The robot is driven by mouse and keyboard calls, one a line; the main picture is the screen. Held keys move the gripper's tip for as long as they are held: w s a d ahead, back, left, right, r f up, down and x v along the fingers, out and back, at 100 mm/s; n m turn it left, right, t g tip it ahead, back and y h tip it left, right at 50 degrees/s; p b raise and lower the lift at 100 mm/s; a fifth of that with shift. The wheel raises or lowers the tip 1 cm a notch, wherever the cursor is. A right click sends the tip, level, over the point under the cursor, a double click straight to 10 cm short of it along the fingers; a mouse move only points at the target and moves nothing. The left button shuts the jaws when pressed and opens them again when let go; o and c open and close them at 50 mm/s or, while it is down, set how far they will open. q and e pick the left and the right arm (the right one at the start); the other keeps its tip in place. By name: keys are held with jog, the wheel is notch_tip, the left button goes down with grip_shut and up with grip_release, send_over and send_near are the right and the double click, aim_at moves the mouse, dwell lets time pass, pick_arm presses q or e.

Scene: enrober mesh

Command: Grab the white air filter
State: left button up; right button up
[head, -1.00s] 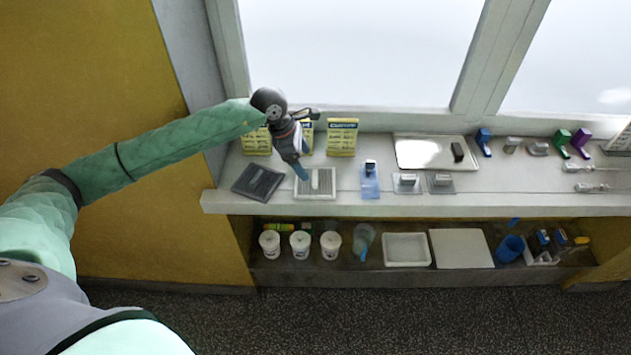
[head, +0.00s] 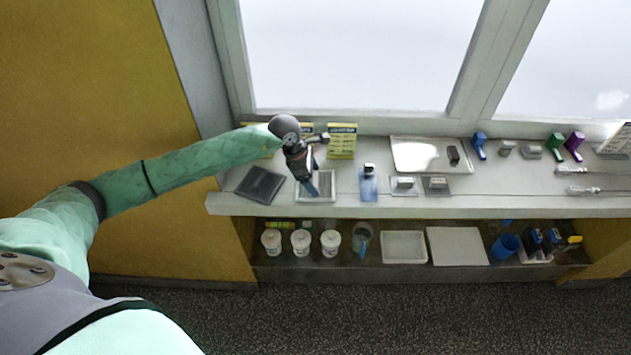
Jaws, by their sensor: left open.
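The white air filter (head: 326,187), a flat pleated panel with a white frame, lies on the counter towards its left end in the head view. My left gripper (head: 312,190) reaches down over it with blue fingertips, and its jaws are open. The gripper hides part of the filter's left and middle. I cannot tell whether the fingertips touch it. My right gripper is not in view.
A dark filter panel (head: 260,185) lies just left of the white one. Yellow boxes (head: 342,141) stand behind. A blue item (head: 368,184) and a metal tray (head: 428,155) are to the right. Tubs (head: 301,243) sit on the lower shelf (head: 376,273).

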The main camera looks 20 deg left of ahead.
pick_arm(q)
jog(key=shift+d+f, duration=0.1)
jog(key=shift+f, duration=0.1)
jog(key=shift+c, duration=0.4)
jog(key=c, duration=1)
jog(key=shift+c, duration=0.2)
jog(key=shift+r, duration=0.1)
